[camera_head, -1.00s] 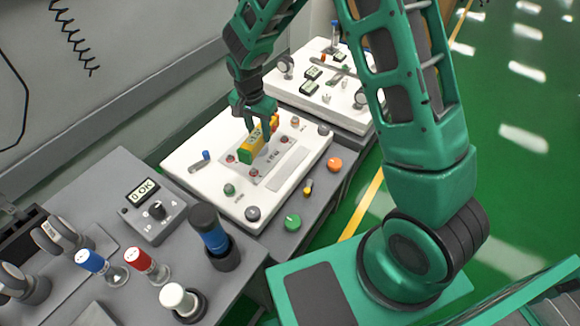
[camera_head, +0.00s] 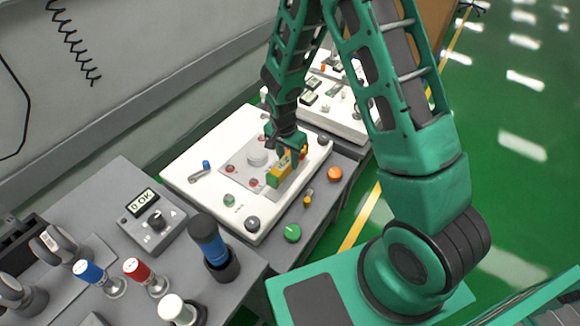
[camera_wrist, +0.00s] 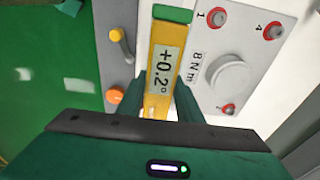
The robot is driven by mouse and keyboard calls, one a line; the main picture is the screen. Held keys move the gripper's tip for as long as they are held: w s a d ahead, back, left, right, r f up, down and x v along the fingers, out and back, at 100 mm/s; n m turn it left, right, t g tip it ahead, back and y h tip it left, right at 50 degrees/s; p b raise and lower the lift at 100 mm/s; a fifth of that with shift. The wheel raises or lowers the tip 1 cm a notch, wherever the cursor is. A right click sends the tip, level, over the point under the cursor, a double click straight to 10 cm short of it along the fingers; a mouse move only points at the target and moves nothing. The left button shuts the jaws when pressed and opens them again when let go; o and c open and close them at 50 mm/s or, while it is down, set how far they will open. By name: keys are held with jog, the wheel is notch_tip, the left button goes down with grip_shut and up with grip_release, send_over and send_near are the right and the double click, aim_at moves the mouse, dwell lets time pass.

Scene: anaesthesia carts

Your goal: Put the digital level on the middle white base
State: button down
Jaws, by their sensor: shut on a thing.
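The digital level (camera_head: 279,175) is a yellow bar with green ends. In the wrist view its display (camera_wrist: 164,69) reads +0.2°. My gripper (camera_head: 290,158) is shut on it; in the wrist view the fingers (camera_wrist: 160,98) clasp its two sides.
A second white base (camera_head: 335,118) stands behind. Orange (camera_head: 334,174) and green (camera_head: 292,233) knobs sit on the grey cart edge at right. A box reading 0 OK (camera_head: 152,215) and several tools stand in front. Green floor lies to the right.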

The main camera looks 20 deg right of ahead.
jog(key=shift+d+f, duration=0.15)
jog(key=shift+f, duration=1.95)
jog(key=c, duration=1.3)
grip_release()
jog(key=shift+f, duration=0.1)
jog(key=shift+o, duration=0.2)
